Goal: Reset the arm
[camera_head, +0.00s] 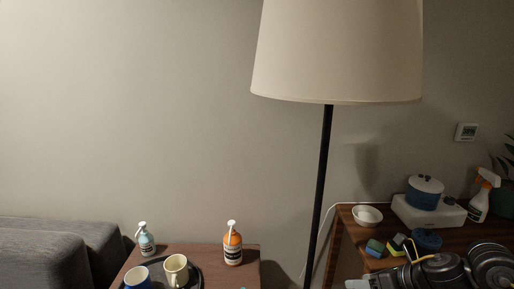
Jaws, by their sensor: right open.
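My right arm (440,272) comes in at the bottom right corner, dark and jointed. My right gripper (360,284) points left at the bottom edge, partly cut off by the frame. It is open, and nothing shows between its fingers. It appears in front of the wooden table at the right. My left arm and left gripper are not in view.
A floor lamp (335,55) with a black pole stands mid-right. The right table (345,228) bears a white bowl (367,216), a blue pot (425,193), sponges (375,248) and a spray bottle (481,197). The left table (212,265) holds pump bottles and mugs. A grey sofa (50,255) is left.

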